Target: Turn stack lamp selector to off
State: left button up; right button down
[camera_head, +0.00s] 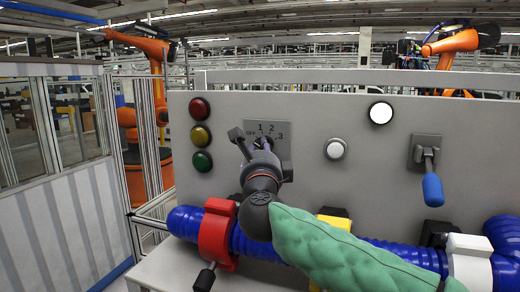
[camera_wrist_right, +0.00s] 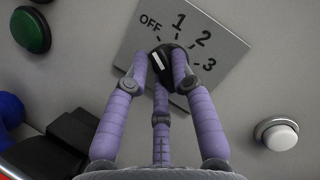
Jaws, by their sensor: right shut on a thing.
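The stack lamp selector (camera_wrist_right: 158,61) is a dark round knob with a white pointer line, on a grey plate (camera_wrist_right: 133,54) marked OFF, 1, 2 and 3. In the wrist view the white line tilts up and left, roughly toward OFF. My right gripper (camera_wrist_right: 165,66) has its purple fingers shut around the knob. In the head view my right gripper (camera_head: 257,145) covers the knob and part of the plate (camera_head: 282,155). Red (camera_head: 199,108), yellow (camera_head: 200,136) and green (camera_head: 202,161) round lamps sit left of the plate. My left gripper is not in view.
Right of the selector are a white button (camera_head: 335,149), a white round light (camera_head: 381,113) and a blue-handled lever (camera_head: 432,185). A blue corrugated hose (camera_head: 185,222) with a red clamp (camera_head: 216,235) and a white clamp (camera_head: 470,262) runs below the panel.

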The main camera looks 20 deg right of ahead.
jog(key=c, duration=1)
grip_release()
jog(key=shift+c, duration=0.2)
jog(key=v, duration=1.2)
